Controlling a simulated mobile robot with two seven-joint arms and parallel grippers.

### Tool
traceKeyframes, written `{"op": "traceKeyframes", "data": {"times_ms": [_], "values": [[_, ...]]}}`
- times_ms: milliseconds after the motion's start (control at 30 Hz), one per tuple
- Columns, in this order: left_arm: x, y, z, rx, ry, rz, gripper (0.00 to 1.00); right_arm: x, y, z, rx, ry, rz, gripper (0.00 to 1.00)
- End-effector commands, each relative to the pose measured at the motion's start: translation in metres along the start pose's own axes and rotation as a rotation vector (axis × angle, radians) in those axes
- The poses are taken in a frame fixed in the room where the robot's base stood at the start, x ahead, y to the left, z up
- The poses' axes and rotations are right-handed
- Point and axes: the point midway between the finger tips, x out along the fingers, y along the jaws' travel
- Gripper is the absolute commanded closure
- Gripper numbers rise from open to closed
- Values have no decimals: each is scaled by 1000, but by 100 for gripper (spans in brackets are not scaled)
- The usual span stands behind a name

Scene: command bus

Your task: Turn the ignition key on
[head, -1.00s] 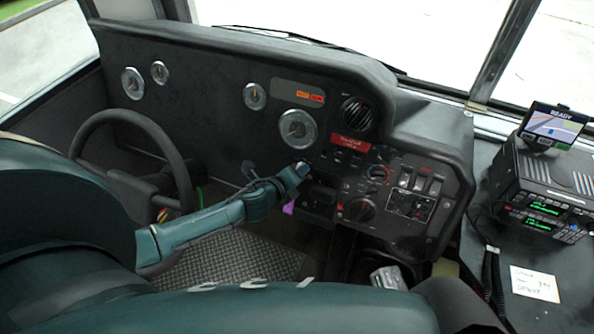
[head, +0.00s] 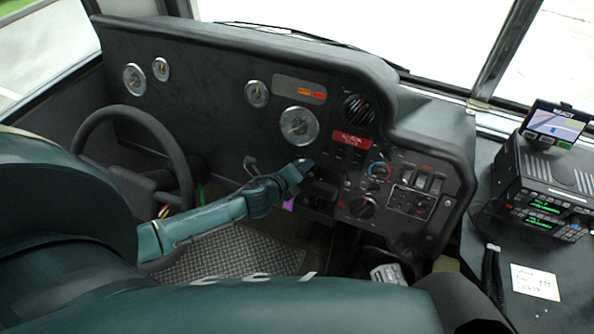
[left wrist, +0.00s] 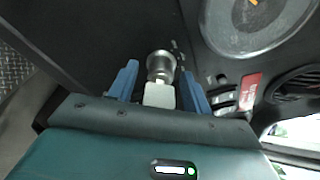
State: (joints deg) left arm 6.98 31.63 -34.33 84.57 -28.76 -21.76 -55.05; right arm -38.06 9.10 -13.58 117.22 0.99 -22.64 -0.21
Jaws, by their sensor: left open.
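The ignition key (left wrist: 159,95) has a pale, blocky head and sits in a round silver ignition lock (left wrist: 160,66) on the dark dash in the left wrist view. My left gripper (left wrist: 159,73) is open, with one blue finger on each side of the key and lock. A gap shows between each finger and the key. In the head view my left gripper (head: 303,166) is at the dash below the large gauge, and it hides the key and lock. My right gripper is not in view.
A steering wheel (head: 135,160) stands at the left. A switch panel (head: 405,195) with knobs lies just right of my left gripper. A purple item (head: 288,204) hangs below the wrist. A radio stack (head: 545,180) stands at the far right.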

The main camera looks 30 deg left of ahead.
Motion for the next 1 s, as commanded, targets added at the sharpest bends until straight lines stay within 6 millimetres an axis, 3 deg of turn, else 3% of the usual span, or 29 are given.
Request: {"op": "traceKeyframes", "data": {"times_ms": [233, 500, 700, 1000], "values": [[-23, 1, 0, 1, 2, 1, 51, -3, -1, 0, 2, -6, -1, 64], [-83, 1, -1, 2, 3, 1, 51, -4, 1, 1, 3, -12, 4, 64], [-117, 1, -1, 1, 2, 1, 51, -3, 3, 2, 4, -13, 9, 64], [-132, 0, 0, 0, 0, 1, 51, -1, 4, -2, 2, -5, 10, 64]]}}
